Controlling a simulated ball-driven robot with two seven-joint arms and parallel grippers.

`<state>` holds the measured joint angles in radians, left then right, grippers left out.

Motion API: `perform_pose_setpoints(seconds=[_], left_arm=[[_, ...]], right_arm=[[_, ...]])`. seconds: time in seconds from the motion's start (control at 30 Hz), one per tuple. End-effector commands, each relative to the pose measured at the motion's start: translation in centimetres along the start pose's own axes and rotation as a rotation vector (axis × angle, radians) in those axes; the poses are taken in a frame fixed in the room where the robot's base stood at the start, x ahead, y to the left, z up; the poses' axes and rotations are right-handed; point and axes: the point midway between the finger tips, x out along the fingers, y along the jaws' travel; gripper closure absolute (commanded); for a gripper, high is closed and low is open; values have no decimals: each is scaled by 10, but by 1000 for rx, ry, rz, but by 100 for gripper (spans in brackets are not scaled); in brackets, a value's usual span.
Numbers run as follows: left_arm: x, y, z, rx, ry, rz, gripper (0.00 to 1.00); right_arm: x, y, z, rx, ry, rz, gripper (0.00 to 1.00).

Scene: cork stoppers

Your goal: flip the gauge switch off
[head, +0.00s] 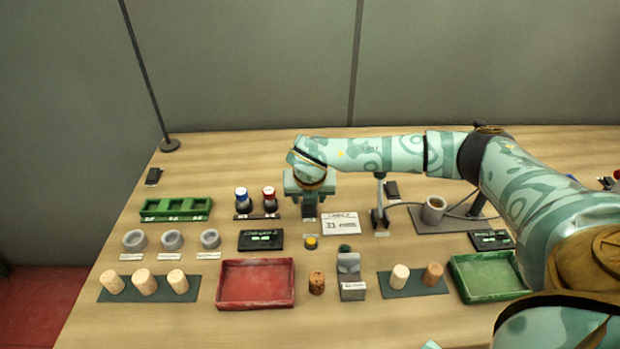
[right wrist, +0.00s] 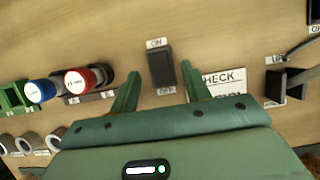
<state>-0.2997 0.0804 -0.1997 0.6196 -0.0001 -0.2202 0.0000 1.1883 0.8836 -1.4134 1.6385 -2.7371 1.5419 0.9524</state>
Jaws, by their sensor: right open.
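The gauge switch appears to be the dark grey rocker block (right wrist: 161,65) in the right wrist view. Small white labels lie at its upper and lower ends, and their print is hard to read. Which way the rocker is tipped I cannot tell. My right gripper (right wrist: 160,74) is open and empty, its two fingers apart on either side of the block in that view. My left gripper is not in view.
A white check card (head: 341,223) lies just right of the switch. A yellow button (head: 311,243) is in front. Red tray (head: 255,304) is nearer.

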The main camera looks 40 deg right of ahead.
Motion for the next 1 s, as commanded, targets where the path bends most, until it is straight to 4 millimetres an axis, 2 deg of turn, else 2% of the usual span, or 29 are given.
perform_pose_setpoints(seconds=[0.03,0.3,0.5,0.7,1.0], left_arm=[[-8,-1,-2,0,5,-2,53],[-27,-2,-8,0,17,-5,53],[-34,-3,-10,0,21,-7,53],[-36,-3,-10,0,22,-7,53],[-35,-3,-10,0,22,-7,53]], right_arm=[[-18,1,3,0,-4,4,53],[-92,0,3,0,-6,4,53],[-128,0,2,0,-4,3,53],[-140,0,1,1,-2,1,53],[-140,0,0,1,-1,0,53]])
